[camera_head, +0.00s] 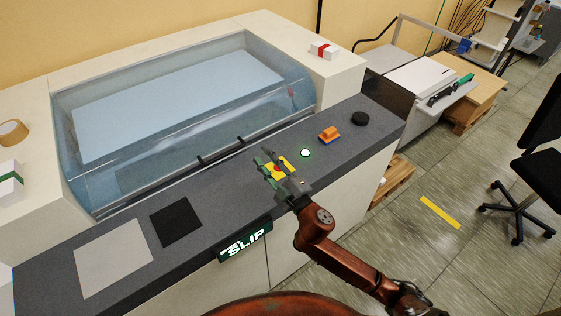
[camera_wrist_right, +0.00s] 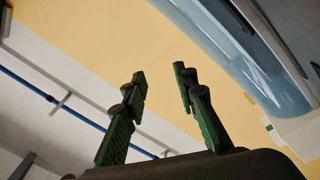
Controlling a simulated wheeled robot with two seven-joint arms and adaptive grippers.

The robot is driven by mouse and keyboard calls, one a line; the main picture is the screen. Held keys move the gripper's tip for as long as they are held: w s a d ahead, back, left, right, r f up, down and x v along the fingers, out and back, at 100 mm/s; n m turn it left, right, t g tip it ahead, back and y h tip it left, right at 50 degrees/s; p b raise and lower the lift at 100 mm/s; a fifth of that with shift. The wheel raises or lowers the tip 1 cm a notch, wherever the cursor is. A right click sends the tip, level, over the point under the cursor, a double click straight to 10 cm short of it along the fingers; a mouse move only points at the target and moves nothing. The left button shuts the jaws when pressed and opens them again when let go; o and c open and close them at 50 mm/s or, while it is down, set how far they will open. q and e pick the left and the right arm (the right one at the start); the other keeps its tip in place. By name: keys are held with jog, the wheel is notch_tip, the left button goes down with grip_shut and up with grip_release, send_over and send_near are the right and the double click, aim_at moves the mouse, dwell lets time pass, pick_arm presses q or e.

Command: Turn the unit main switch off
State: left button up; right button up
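A yellow plate with a small red part (camera_head: 281,167) sits on the dark grey front ledge of the machine; it looks like a main switch, though its handle's position is hidden. My right gripper (camera_head: 264,160) is over this yellow plate in the head view and partly covers it. I cannot tell whether it touches. In the wrist view the right gripper's green fingers (camera_wrist_right: 161,75) are apart with nothing between them; the camera looks up at wall and ceiling, so the switch does not show. My left gripper is not in view.
A clear cover (camera_head: 180,130) rises behind. A black square (camera_head: 176,222) lies left.

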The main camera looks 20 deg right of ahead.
jog(key=s+a+r+n+g+y, duration=0.2)
jog(key=a+n+g+y, duration=0.3)
jog(key=a+n, duration=0.4)
jog(key=s+a+r+n+g+y, duration=0.2)
jog(key=a+n+g+y, duration=0.25)
jog(key=a+n, duration=0.45)
notch_tip(320, 180, down, 6)
jog(key=n+g+h, duration=0.2)
jog(key=n+g, duration=0.3)
jog(key=n, duration=0.1)
jog(key=w+d+f+n+h, duration=0.2)
jog(key=w+d+f+h, duration=0.3)
jog(key=d, duration=0.4)
jog(key=w+d+h, duration=0.3)
jog(key=d+h, duration=0.1)
jog(key=d, duration=0.5)
jog(key=w+d+h, duration=0.2)
jog(key=d+h, duration=0.2)
jog(key=d, duration=0.5)
jog(key=shift+m, duration=0.4)
jog(key=x, duration=0.4)
jog(key=p+x, duration=0.1)
jog(key=x, duration=0.1)
jog(key=shift+w+a, duration=0.3)
jog(key=shift+w+f+t, duration=0.15)
jog(key=shift+f+t, duration=0.05)
jog(key=shift+t, duration=0.05)
jog(key=shift+c, duration=0.4)
grip_shut()
